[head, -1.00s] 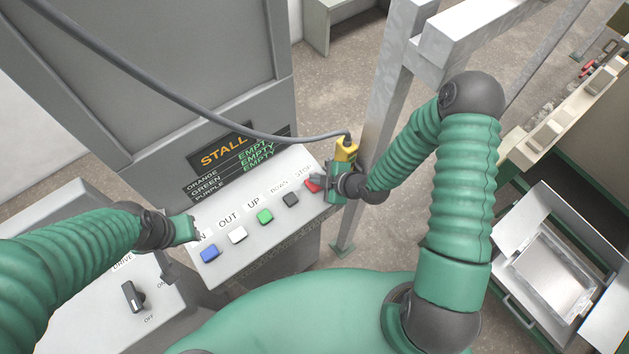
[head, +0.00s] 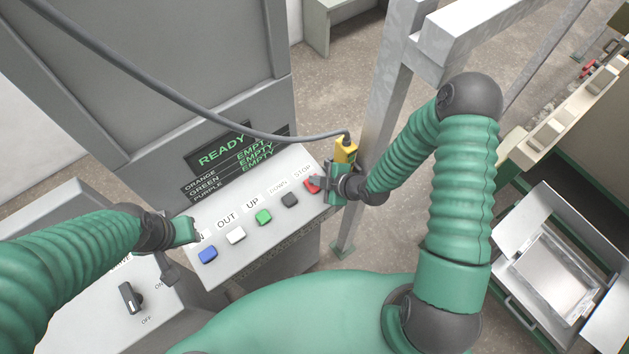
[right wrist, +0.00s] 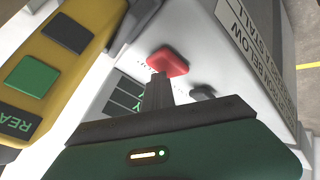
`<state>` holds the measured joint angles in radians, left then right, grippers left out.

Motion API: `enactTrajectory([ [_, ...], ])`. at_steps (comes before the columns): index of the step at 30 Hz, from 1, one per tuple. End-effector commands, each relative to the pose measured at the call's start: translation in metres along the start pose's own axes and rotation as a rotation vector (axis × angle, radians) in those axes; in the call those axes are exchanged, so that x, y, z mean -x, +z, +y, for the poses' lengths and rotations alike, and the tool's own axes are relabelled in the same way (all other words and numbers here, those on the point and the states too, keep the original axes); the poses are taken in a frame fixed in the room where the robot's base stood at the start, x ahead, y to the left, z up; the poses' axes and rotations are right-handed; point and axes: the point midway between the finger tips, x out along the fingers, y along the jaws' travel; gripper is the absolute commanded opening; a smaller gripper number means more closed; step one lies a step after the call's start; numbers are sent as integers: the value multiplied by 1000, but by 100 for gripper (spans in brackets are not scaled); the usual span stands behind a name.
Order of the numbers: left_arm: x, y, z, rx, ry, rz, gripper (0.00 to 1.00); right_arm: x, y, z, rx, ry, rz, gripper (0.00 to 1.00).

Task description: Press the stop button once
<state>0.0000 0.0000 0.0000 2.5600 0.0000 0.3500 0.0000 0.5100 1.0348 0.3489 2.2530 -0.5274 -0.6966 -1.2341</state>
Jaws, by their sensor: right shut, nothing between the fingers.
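The red stop button (head: 312,185) is at the right end of the button row on the sloped console (head: 222,268). In the right wrist view the stop button (right wrist: 168,61) is just beyond my fingertips. My right gripper (head: 318,184) is shut and empty at the button. Its closed fingers (right wrist: 157,88) overlap the button's near edge in the right wrist view; I cannot tell whether they touch it. The display (head: 222,152) reads READY in green above three EMPTY lines. My left gripper (head: 188,229) is over the console's left end near the IN label; its jaw opening is unclear.
Blue (head: 208,254), white (head: 236,235), green (head: 264,217) and dark (head: 290,200) buttons line the console. A yellow pendant (head: 345,151) on a grey cable (head: 190,97) is close beside my right gripper. A metal post (head: 378,120) stands just behind. A rotary switch (head: 131,297) is at lower left.

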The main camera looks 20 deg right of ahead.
Motion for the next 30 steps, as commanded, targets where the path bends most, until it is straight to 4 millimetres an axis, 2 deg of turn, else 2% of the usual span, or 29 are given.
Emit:
enactTrajectory([
  [11, -1, 0, 0, 0, 0, 0, 36, -1, 0, -1, 0, -1, -1, 0],
  [21, 12, -3, 0, 0, 0, 0, 36, 13, -7, 9, 0, -1, -1, 0],
  [30, 12, -3, 0, 0, 0, 0, 36, 13, -6, 10, 0, -1, -1, 0],
])
